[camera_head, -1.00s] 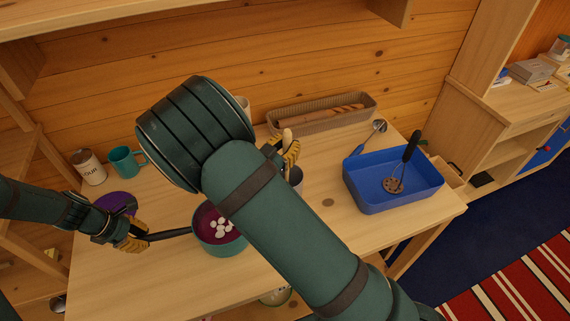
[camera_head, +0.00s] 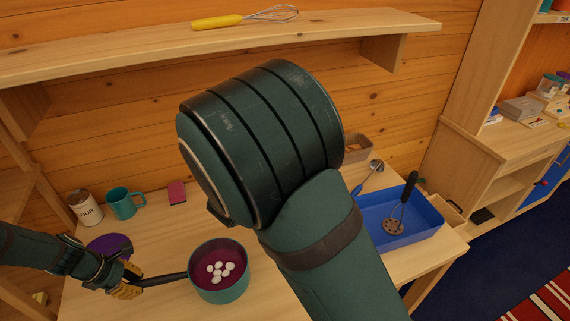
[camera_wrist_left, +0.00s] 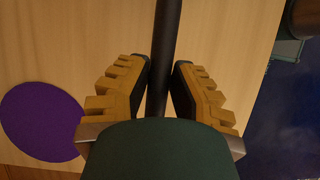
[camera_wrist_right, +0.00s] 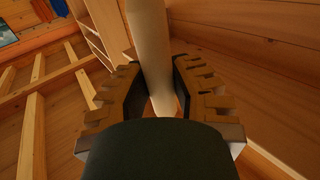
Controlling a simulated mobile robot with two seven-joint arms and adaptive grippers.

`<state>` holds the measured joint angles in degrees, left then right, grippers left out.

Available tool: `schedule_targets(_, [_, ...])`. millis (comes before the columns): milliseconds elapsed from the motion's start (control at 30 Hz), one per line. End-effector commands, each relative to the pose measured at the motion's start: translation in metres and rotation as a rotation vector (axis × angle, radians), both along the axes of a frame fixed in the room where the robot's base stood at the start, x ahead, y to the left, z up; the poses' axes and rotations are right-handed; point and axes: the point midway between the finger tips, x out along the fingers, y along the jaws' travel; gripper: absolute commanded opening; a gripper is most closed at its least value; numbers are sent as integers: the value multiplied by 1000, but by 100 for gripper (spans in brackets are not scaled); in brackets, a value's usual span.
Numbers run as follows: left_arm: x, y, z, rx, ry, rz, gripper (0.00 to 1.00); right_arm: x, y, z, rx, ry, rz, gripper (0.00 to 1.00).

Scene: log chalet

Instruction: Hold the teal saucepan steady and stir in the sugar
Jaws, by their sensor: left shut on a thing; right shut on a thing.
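The teal saucepan (camera_head: 222,291) stands on the table with dark red-purple contents and several white lumps (camera_head: 220,271), apparently the sugar, on top. My left gripper (camera_head: 130,282) is shut on its dark handle (camera_head: 165,280); the handle also runs between the fingers in the left wrist view (camera_wrist_left: 165,50). My right gripper (camera_wrist_right: 158,90) is shut on a pale wooden rod (camera_wrist_right: 150,45), apparently a spoon's handle. In the head view my right arm hides that gripper and the rod, so the tool's lower end is not visible.
A blue bin (camera_head: 428,243) holding a dark-handled masher (camera_head: 400,210) stands right. A teal mug (camera_head: 122,203), a canister (camera_head: 86,208), a purple mat (camera_head: 108,246) and a small dark pink block (camera_head: 177,192) are at the back left. A shelf (camera_head: 130,55) with a whisk (camera_head: 245,17) overhangs.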

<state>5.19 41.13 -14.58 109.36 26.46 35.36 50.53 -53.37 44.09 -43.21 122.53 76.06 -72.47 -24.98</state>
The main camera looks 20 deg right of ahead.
Motion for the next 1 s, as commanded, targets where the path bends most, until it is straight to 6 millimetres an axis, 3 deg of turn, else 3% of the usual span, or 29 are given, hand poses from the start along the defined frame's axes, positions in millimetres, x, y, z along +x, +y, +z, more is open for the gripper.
schedule_targets(67, [-1,-1,-1,-1,2,-1,0,3,4,11,2,-2,19,0])
schedule_targets(267, [-1,-1,-1,-1,2,-1,0,-3,53,9,-2,1,121,0])
schedule_targets(533, [-1,0,-1,0,2,-1,0,-28,148,9,-4,1,325,0])
schedule_targets(700, [-1,0,-1,0,1,0,0,-47,191,9,-2,0,425,0])
schedule_targets(833, [0,0,-1,0,1,0,0,-55,207,8,-2,1,464,0])
schedule_targets(1000, [0,0,-1,1,1,0,0,-58,212,3,-2,1,476,0])
